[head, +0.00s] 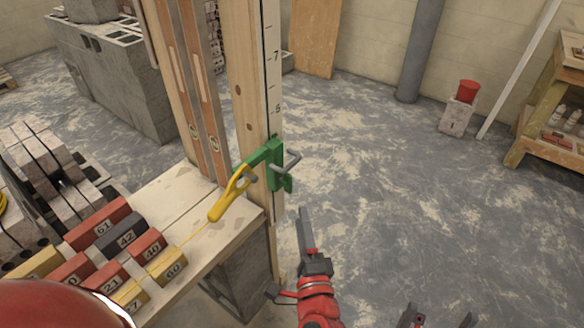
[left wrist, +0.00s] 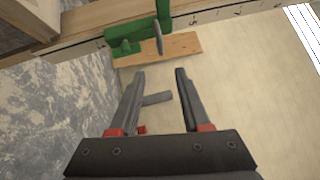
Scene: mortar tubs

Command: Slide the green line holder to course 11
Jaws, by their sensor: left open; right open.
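The green line holder (head: 274,164) is on the wooden post (head: 250,95), below the scale mark that reads 5 or 6, with 7 higher up. A grey lever sticks out of it. A yellow handle-like piece (head: 230,197) meets its left arm. The holder also shows at the top of the left wrist view (left wrist: 122,44), beyond the fingertips. My left gripper (head: 304,212) is open and empty, right of and below the holder, apart from it; its fingers also show in the wrist view (left wrist: 160,76). My right gripper (head: 438,318) is open and empty at the bottom edge. Course 11 is not visible.
Numbered blocks (head: 125,236) lie on the wooden board (head: 190,208) left of the post. A yellow line runs from the handle to them. A grey block stack (head: 110,80) stands behind. Floor right of the post is clear.

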